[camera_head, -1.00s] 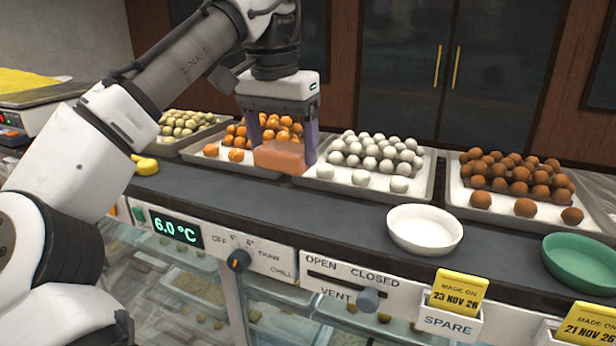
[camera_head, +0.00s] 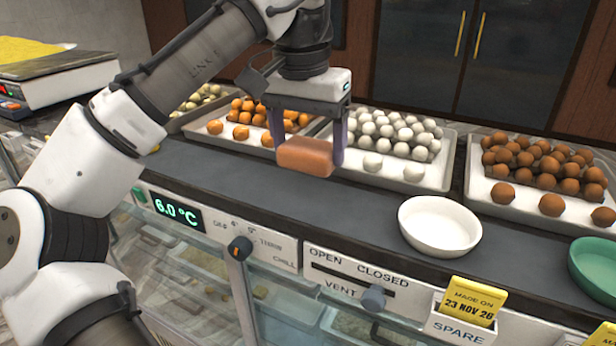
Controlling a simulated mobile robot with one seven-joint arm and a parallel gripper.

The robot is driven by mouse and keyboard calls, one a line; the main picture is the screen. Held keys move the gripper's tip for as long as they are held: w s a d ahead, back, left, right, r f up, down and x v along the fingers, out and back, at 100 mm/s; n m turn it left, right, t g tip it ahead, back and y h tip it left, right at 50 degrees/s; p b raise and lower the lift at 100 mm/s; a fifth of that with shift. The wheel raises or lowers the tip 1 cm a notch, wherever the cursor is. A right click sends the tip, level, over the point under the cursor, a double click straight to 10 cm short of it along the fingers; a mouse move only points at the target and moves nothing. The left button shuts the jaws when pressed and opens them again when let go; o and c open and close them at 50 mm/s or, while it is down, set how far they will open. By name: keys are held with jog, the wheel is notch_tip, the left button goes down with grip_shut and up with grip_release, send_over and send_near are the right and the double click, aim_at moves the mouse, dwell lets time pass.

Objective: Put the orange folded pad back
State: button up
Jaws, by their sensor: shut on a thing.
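The orange folded pad (camera_head: 305,157) is a small block with rounded edges. My gripper (camera_head: 306,158) is shut on it, with one purple-grey finger at each end of the pad. The pad hangs over the dark counter top (camera_head: 240,180), in front of the trays of orange and white sweets. It looks raised above the surface, though the exact height is hard to tell. My arm comes in from the left and hides part of the counter and the trays behind.
Trays of orange sweets (camera_head: 241,132), white sweets (camera_head: 413,172) and brown sweets (camera_head: 551,204) line the back. A white bowl (camera_head: 440,226) and a green bowl (camera_head: 597,268) stand at the right. A scale (camera_head: 60,80) is at far left. The counter strip between is clear.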

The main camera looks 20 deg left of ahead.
aim_at(308, 173)
jog(key=shift+f+p, duration=0.4)
jog(key=shift+f, duration=2.25)
jog(key=shift+f, duration=0.3)
jog(key=o, duration=1)
jog(key=shift+c, duration=0.2)
jog(key=shift+r, duration=0.15)
